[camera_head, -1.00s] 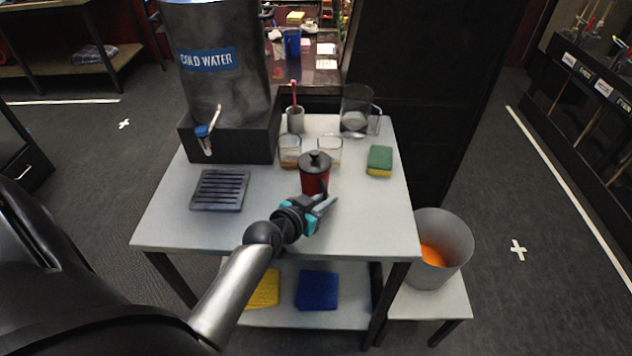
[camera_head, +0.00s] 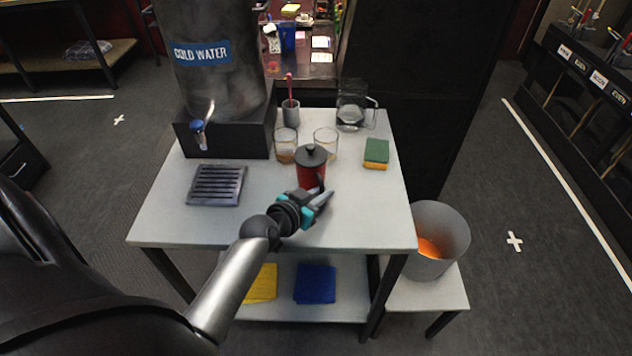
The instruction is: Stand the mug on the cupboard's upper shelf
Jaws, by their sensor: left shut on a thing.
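A red mug with a black lid and knob (camera_head: 311,172) stands upright at the middle of the white table (camera_head: 180,222). A dark handle shows at its right front side. My left gripper (camera_head: 319,199), with teal parts, is at this handle, shut on it, and partly covers the mug's lower front. I cannot tell whether the mug's base touches the table. My right gripper is out of view. No upper shelf of a cupboard can be clearly made out.
Two glasses (camera_head: 285,146) stand close behind the mug. A glass jug (camera_head: 351,112), a sponge (camera_head: 376,151), a cup with a red stick (camera_head: 291,112), a slotted tray (camera_head: 217,184) and a cold-water urn (camera_head: 207,75) surround it. A grey bin (camera_head: 442,247) is at right. The table's front right is clear.

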